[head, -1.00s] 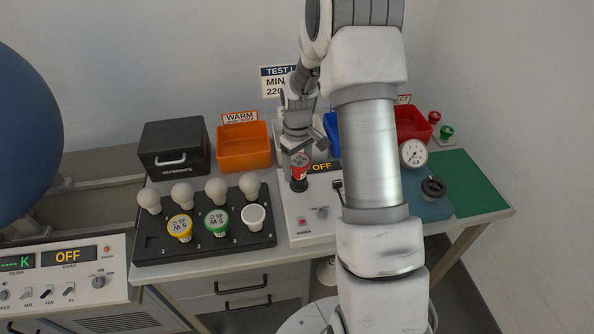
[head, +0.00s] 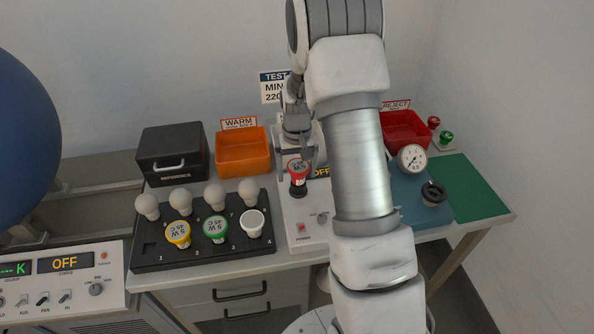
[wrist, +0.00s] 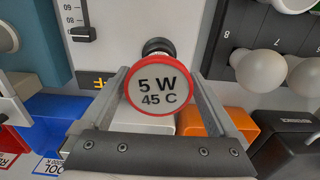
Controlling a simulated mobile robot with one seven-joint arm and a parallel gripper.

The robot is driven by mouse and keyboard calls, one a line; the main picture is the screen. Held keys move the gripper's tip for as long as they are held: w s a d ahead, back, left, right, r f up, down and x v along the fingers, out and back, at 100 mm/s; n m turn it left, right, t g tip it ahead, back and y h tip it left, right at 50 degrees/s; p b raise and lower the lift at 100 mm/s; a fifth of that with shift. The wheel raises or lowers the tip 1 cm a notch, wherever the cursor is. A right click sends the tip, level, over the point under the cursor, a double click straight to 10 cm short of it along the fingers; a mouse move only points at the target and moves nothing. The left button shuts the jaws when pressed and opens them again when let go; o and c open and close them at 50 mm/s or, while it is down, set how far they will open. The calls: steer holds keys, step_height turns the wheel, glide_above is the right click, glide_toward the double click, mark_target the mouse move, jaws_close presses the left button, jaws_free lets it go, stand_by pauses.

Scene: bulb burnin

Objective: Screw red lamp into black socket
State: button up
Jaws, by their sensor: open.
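The red lamp (head: 298,169) stands upright on the black socket (head: 298,189) of the white test unit. In the wrist view the red lamp's face (wrist: 159,85) reads "5 W 45 C", and part of the black socket (wrist: 158,46) shows behind it. My gripper (head: 297,140) is just behind the lamp in the head view. In the wrist view its two fingers (wrist: 160,95) are spread on either side of the lamp, with gaps visible. How deeply the lamp sits in the socket cannot be told.
A black tray (head: 150,258) with white bulbs and yellow, green and white lamps lies left. The orange WARM bin (head: 244,158) and black box (head: 172,160) stand behind. The red REJECT bin (head: 404,132), gauge (head: 411,158) and green mat (head: 470,185) are right.

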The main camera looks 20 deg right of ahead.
steer(key=shift+s+f+n, duration=0.1)
steer(key=shift+s+n, duration=0.05)
steer(key=shift+n, duration=0.65)
steer(key=n, duration=0.4)
steer(key=shift+s+a, duration=0.1)
steer(key=shift+s, duration=0.05)
steer(key=n, duration=0.5)
steer(key=shift+s+a+n+p, duration=0.15)
steer(key=shift+s+n+p, duration=0.1)
steer(key=shift+n+p, duration=0.05)
steer(key=n, duration=0.2)
steer(key=n+p, duration=0.1)
steer(key=n, duration=0.1)
steer(key=shift+s+r+p, duration=0.15)
steer(key=shift+r+p, duration=0.05)
steer(key=shift+p, duration=0.1)
steer(key=n+p, duration=0.1)
steer(key=n, duration=0.2)
steer(key=shift+s+a, duration=0.1)
steer(key=shift+a, duration=0.05)
steer(key=n+p, duration=0.2)
steer(key=n, duration=0.1)
steer(key=shift+s, duration=0.1)
steer(key=shift+a+f+n, duration=0.1)
steer(key=shift+f+n, duration=0.05)
steer(key=shift+n, duration=0.75)
